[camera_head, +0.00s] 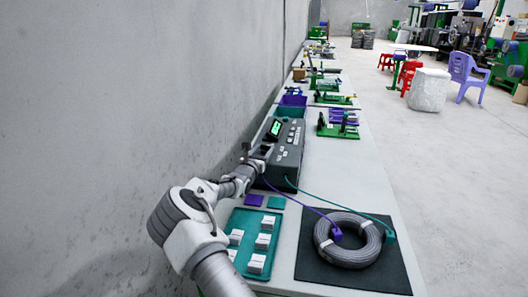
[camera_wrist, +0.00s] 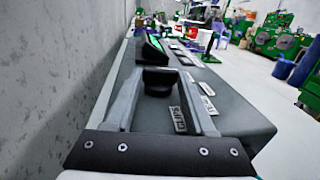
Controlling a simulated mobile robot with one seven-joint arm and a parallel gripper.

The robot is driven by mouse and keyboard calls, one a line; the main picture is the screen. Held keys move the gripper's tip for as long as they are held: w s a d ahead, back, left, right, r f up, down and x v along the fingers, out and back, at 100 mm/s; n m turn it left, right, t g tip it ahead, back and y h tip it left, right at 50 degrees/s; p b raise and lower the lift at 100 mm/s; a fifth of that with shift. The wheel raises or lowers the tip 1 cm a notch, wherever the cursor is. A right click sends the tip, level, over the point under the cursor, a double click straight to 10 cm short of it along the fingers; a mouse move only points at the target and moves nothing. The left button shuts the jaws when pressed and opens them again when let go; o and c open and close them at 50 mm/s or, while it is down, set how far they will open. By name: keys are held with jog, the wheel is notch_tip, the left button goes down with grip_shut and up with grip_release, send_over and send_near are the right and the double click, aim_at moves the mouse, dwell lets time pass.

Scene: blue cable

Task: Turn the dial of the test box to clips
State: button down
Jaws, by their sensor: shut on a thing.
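The test box (camera_head: 285,160) is a dark grey box with a small lit green screen (camera_head: 275,128), standing on the long bench by the wall. My gripper (camera_head: 262,156) reaches the near left part of its top. In the wrist view, its two grey fingers (camera_wrist: 159,76) stand on either side of the black dial (camera_wrist: 158,82) and are shut on it. A white label reading "CLIPS" (camera_wrist: 178,119) lies on the panel just on the near right of the dial. More labels (camera_wrist: 205,90) lie further right, too small to read. Where the dial points cannot be told.
A purple and a green cable run from the box to a grey cable coil (camera_head: 347,240) on a black mat (camera_head: 311,270). A teal tray (camera_head: 238,222) with several white boxes lies near my arm. The wall (camera_head: 150,90) is close on the left.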

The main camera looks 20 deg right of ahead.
jog(key=shift+w+r+m+g+h+p, duration=0.2)
jog(key=shift+r+m+g+h+p, duration=0.25)
jog(key=shift+m+g+h, duration=0.35)
jog(key=shift+w+a+g+h, duration=0.1)
jog(key=shift+a+g+h, duration=0.05)
jog(key=shift+g+h, duration=0.2)
jog(key=shift+m+p, duration=0.4)
jog(key=shift+f+g+h, duration=0.2)
jog(key=shift+g+h, duration=0.15)
jog(key=shift+g, duration=0.2)
jog(key=shift+c, duration=1.2)
grip_release()
jog(key=shift+f, duration=0.15)
jog(key=p+v, duration=0.2)
jog(key=v, duration=1.5)
jog(key=shift+a, duration=0.2)
